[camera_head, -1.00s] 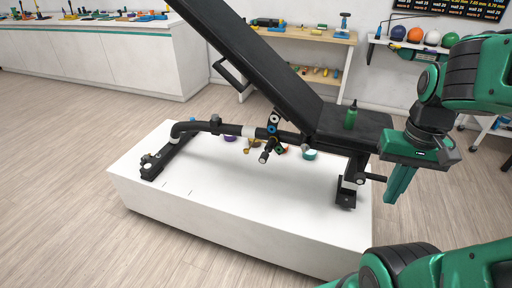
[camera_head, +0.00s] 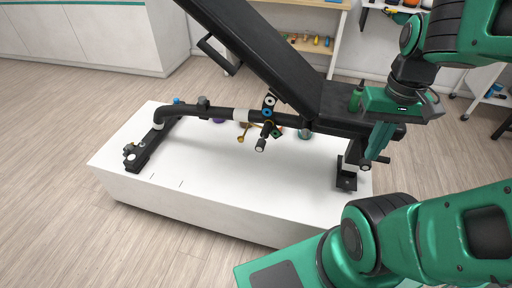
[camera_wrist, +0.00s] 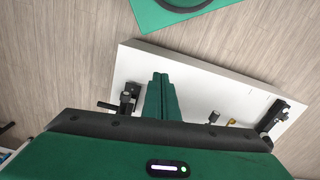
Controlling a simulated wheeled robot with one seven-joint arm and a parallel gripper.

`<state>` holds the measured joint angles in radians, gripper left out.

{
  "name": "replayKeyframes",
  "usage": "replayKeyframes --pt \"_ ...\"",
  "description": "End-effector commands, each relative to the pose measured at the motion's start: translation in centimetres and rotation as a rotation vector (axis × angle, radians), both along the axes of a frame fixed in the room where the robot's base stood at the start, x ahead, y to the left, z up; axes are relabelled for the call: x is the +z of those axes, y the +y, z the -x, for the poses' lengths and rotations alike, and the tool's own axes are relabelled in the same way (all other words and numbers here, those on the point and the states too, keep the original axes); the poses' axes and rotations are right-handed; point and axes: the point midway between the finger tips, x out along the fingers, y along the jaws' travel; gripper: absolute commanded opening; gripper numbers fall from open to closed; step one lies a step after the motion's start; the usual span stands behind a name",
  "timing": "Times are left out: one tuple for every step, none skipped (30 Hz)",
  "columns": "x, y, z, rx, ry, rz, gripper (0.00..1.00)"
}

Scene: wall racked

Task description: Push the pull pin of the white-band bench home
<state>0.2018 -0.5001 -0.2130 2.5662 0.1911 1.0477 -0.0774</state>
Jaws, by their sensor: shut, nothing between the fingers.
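The black bench (camera_head: 310,95) has a raised backrest and stands on a low white platform (camera_head: 215,190). A white band (camera_head: 241,115) circles its frame tube. Under the hinge a black knob with a pale end (camera_head: 261,144) sticks out downward; it looks like the pull pin, but how far it is in cannot be told. A grey knob (camera_head: 203,101) stands on the tube further left. My gripper (camera_head: 369,160) is shut and empty, pointing down at the seat's right end, right of the pin. In the wrist view its closed fingers (camera_wrist: 160,95) hang over the platform.
A blue knob (camera_head: 177,101) sits near the left end of the tube. Small coloured pieces, including a brass one (camera_head: 241,138), show below the tube. Wooden shelves (camera_head: 312,45) stand behind. The floor in front is clear.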

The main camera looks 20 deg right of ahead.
Motion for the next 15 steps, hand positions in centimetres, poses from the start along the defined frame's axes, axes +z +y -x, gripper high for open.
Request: replayKeyframes --pt "-0.2 0.1 -0.8 0.066 0.004 0.007 0.00" --pt "-0.4 0.1 -1.5 0.121 0.005 0.012 0.00" --pt "-0.6 0.2 -2.5 0.208 0.006 0.022 0.00" --pt "-0.8 0.3 -3.3 0.284 0.008 0.029 0.00" --pt "-1.0 0.5 -4.2 0.365 0.009 0.038 0.00" --pt "-1.4 0.7 -5.5 0.484 0.011 0.049 0.00" --pt "-1.7 1.0 -6.5 0.577 0.011 0.059 0.00" --pt "-2.0 1.3 -7.6 0.671 0.013 0.068 0.00" --pt "-2.5 1.8 -8.9 0.797 0.017 0.081 0.00" --pt "-2.9 2.2 -9.8 0.890 0.020 0.090 0.00" --pt "-3.2 2.7 -10.9 0.985 0.022 0.100 0.00" --pt "-3.7 3.3 -12.2 1.110 0.026 0.112 0.00" --pt "-4.1 3.9 -13.1 1.205 0.030 0.122 0.00" --pt "-4.6 4.5 -14.0 1.300 0.035 0.130 0.00" --pt "-5.2 5.4 -15.3 1.427 0.042 0.143 0.00"
